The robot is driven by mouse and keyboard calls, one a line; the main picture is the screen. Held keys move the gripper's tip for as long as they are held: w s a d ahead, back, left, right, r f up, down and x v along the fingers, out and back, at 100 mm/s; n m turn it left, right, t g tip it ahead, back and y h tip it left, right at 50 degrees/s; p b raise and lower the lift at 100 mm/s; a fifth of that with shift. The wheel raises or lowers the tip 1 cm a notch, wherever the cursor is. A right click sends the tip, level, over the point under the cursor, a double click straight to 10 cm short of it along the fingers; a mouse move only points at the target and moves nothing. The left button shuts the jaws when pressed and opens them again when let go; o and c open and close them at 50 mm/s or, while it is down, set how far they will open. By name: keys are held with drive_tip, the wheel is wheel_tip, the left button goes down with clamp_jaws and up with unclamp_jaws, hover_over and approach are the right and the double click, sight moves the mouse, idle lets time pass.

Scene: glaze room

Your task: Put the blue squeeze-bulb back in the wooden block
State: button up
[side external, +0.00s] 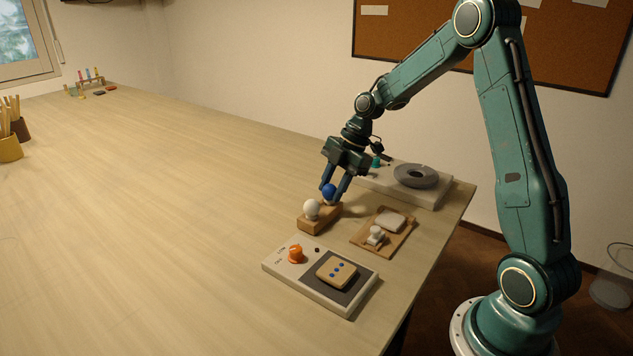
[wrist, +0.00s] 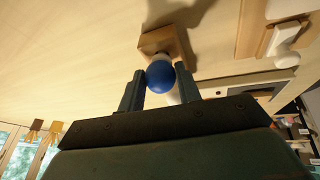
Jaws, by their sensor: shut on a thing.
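The blue squeeze-bulb (side external: 329,190) is round, with a pale part under it, and sits between the fingers of my gripper (side external: 333,195). The wooden block (side external: 309,224) lies on the table directly below, with a white round bulb (side external: 311,208) on its near left end. In the wrist view, the blue squeeze-bulb (wrist: 160,78) is between the fingertips of my gripper (wrist: 159,74), in front of the wooden block (wrist: 157,40). My gripper is shut on the blue squeeze-bulb. The fingers partly hide its lower part, and I cannot tell whether it is seated in the block.
A wooden tray (side external: 361,240) with a pale pad and a white piece is right of the block. A control board (side external: 284,266) with an orange knob stands in front. A white slab (side external: 432,196) with a grey ring (side external: 416,176) is behind.

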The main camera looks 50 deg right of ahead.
drive_tip(key=shift+f, duration=0.15)
idle(0.3)
drive_tip(key=o, duration=0.7)
drive_tip(key=shift+r, duration=3)
drive_tip(key=shift+r, duration=0.1)
